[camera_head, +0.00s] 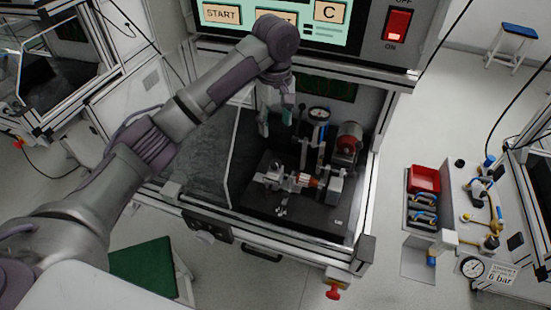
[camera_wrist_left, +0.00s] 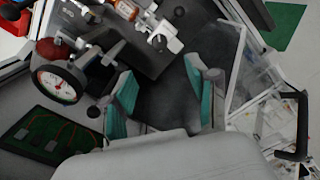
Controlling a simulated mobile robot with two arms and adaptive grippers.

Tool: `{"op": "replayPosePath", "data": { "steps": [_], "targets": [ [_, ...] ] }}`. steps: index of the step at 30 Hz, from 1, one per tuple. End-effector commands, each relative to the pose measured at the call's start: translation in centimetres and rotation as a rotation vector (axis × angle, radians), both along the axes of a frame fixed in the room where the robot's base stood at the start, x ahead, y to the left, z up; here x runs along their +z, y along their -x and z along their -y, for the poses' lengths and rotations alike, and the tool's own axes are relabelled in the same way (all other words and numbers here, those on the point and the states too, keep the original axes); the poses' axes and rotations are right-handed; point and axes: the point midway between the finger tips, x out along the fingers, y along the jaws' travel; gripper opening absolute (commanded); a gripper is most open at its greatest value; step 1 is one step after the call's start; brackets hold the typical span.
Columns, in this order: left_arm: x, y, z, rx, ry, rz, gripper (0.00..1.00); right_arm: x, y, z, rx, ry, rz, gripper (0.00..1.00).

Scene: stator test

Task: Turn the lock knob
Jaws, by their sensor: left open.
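My left gripper (camera_head: 276,120) is open inside the test cabinet, left of the dial gauge (camera_head: 318,114). In the left wrist view its two teal-padded fingers (camera_wrist_left: 163,95) are spread apart with nothing between them. The gauge (camera_wrist_left: 57,84) stands beside them at the left. The fixture (camera_head: 300,182) sits on a black plate, with an orange-brown part (camera_wrist_left: 127,9) clamped in it. I cannot tell which is the lock knob. The gripper touches neither.
A clear panel (camera_head: 228,145) stands left of the fixture. A green circuit board (camera_wrist_left: 48,133) is on the back wall. The control panel (camera_head: 345,25) is above. A pneumatic panel (camera_head: 445,220) stands at the right. The dark floor left of the fixture is clear.

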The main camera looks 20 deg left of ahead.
Motion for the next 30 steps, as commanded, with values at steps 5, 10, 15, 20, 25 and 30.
{"op": "replayPosePath", "data": {
  "steps": [5, 10, 15, 20, 25, 30],
  "targets": [
    [-1.4, 0.0, -0.1, 0.009, -0.002, -0.005, 0.59, 0.5, 0.0, -0.1, -0.001, -0.001, 0.000, 0.40],
    [-4.7, 0.1, -0.1, 0.007, -0.003, -0.005, 0.59, 1.4, 0.0, -0.2, -0.002, -0.002, 0.001, 0.40],
    [-8.4, 0.1, -0.1, 0.006, -0.003, -0.004, 0.59, 2.2, -0.1, -0.2, -0.002, -0.002, 0.001, 0.40],
    [-11.2, 0.0, -0.1, 0.006, -0.002, -0.001, 0.59, 2.7, -0.1, -0.3, -0.003, -0.004, 0.001, 0.40],
    [-13.0, 0.0, 0.0, 0.004, -0.001, 0.001, 0.59, 2.9, -0.1, -0.3, -0.003, -0.004, 0.001, 0.40],
    [-13.6, 0.0, 0.0, 0.004, 0.000, 0.001, 0.59, 2.9, -0.1, -0.3, -0.003, -0.004, 0.002, 0.40]
  ]
}}
